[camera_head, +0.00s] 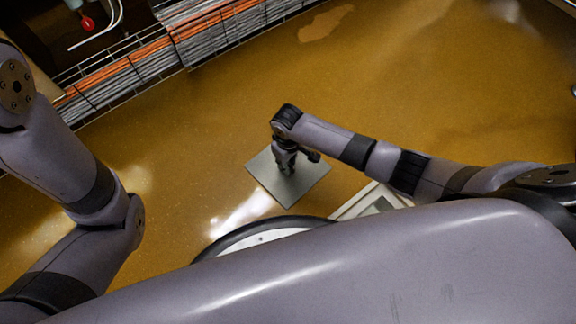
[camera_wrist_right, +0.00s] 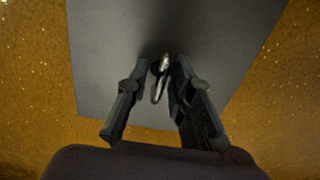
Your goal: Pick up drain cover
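The drain cover (camera_head: 312,182) is a flat grey square plate at floor level, near the middle of the head view. In the right wrist view the plate (camera_wrist_right: 105,45) fills much of the upper picture, and a thin shiny metal handle (camera_wrist_right: 157,92) stands out at its middle. My right gripper (camera_head: 287,168) points down over the plate's middle. In the wrist view its fingertips (camera_wrist_right: 164,68) are close together, one on each side of the handle, and look shut on it. The plate's exact height over the floor is hard to tell. My left gripper is out of view.
The brown floor (camera_head: 420,90) is shiny and mostly clear around the plate. A rack of grey and orange cables (camera_head: 215,40) runs along the upper left. A red object (camera_head: 88,24) hangs at the top left.

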